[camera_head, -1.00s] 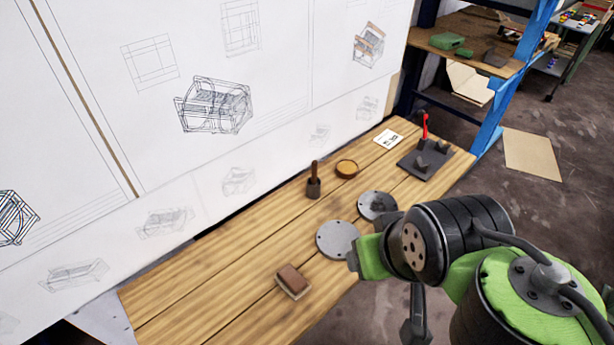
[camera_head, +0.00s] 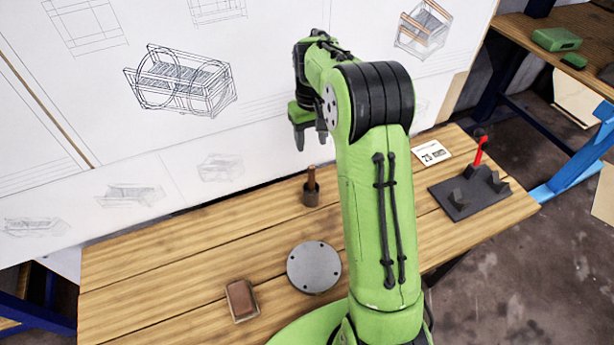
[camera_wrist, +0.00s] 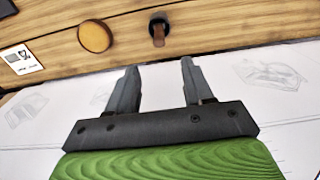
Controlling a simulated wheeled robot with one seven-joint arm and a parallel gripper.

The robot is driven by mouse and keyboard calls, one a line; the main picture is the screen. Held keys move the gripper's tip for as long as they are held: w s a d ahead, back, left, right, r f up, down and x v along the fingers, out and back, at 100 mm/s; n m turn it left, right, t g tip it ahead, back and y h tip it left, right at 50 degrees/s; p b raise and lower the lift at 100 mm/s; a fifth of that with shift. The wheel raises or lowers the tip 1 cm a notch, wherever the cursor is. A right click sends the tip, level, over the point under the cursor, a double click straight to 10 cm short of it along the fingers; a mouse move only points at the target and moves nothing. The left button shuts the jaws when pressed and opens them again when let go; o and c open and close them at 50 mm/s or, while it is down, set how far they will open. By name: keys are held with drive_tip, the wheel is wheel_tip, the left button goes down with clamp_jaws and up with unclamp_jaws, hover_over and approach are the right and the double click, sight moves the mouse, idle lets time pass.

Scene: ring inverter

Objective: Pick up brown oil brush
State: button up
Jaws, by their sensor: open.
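The brown oil brush (camera_head: 311,178) stands upright in a small dark cup (camera_head: 311,196) near the back edge of the wooden table; only its brown handle shows. In the wrist view the brush (camera_wrist: 158,36) and its dark cup appear at the top, beyond my fingertips. My gripper (camera_head: 308,143) is open and empty. It hangs above the brush in the head view, in front of the white drawing board. In the wrist view both fingers of my gripper (camera_wrist: 159,66) are spread apart and do not touch the brush.
A brown block (camera_head: 241,300) and a grey disc (camera_head: 314,267) lie on the table (camera_head: 180,250). A round orange-brown dish (camera_wrist: 95,36) is near the brush. A black fixture with a red handle (camera_head: 467,190) and a white card (camera_head: 432,153) are at right. The drawing board (camera_head: 130,150) stands behind.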

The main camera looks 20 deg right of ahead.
sight(310, 167)
drive_tip(key=f+b, duration=0.1)
drive_tip(key=f, duration=0.4)
drive_tip(key=f+b, duration=0.2)
drive_tip(key=f, duration=0.3)
drive_tip(key=shift+s+a+f, duration=0.15)
drive_tip(key=shift+a+f, duration=0.05)
drive_tip(key=shift+f, duration=0.15)
drive_tip(key=f+b, duration=0.1)
drive_tip(key=f, duration=0.1)
drive_tip(key=f+b, duration=0.1)
drive_tip(key=f, duration=0.2)
drive_tip(key=shift+d, duration=0.2)
drive_tip(key=shift+r, duration=0.2)
drive_tip(key=shift+c, duration=0.3)
clamp_jaws()
